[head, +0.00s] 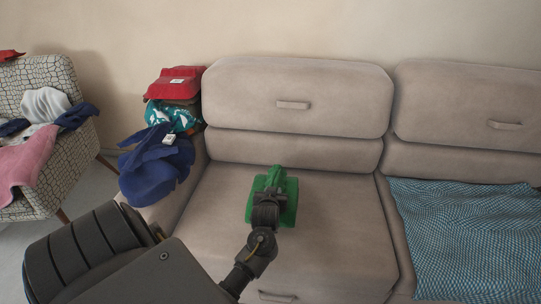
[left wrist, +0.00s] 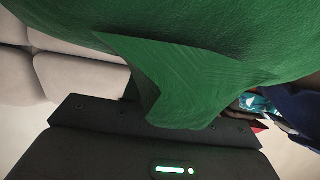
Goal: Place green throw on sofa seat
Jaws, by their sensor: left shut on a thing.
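The green throw (head: 287,192) is a small folded bundle over the left seat cushion of the beige sofa. My left gripper (head: 270,190) is shut on it from above and hides part of it. The sofa seat (head: 335,228) is bare around the throw. I cannot tell whether the throw touches the cushion. In the left wrist view the green throw (left wrist: 190,85) fills the upper middle and hangs in a fold at the gripper (left wrist: 180,125). My right gripper is in neither view.
A blue patterned blanket (head: 468,235) covers the right seat. Red, teal and navy clothes (head: 155,172) lie on the sofa's left arm. A patterned armchair (head: 50,75) with several garments stands at the left. The left seat has free room.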

